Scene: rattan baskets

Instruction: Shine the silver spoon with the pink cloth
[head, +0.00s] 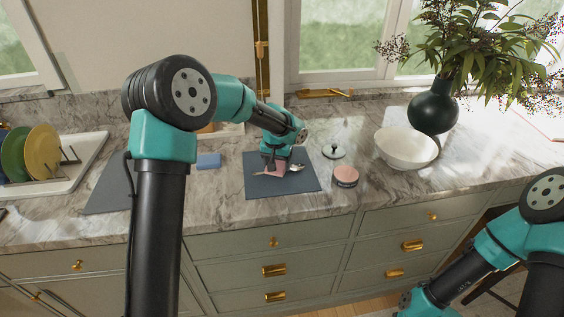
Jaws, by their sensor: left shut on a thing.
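My left gripper (273,160) points down over a dark blue-grey mat (262,188) on the marble counter. It is shut on the pink cloth (277,169), which lies low at the mat. The silver spoon (295,168) shows just right of the cloth on the mat; part of it seems hidden by the cloth and fingers. I cannot tell whether the cloth touches the spoon. My right arm is at the lower right, below the counter, and its gripper is not visible.
A round pink-topped tin (345,176) stands right of the mat, with a small lid (333,152) behind it. A white bowl (406,148) and a dark vase (434,106) stand farther right. A blue sponge (208,161) lies left. A plate rack (68,185) is far left.

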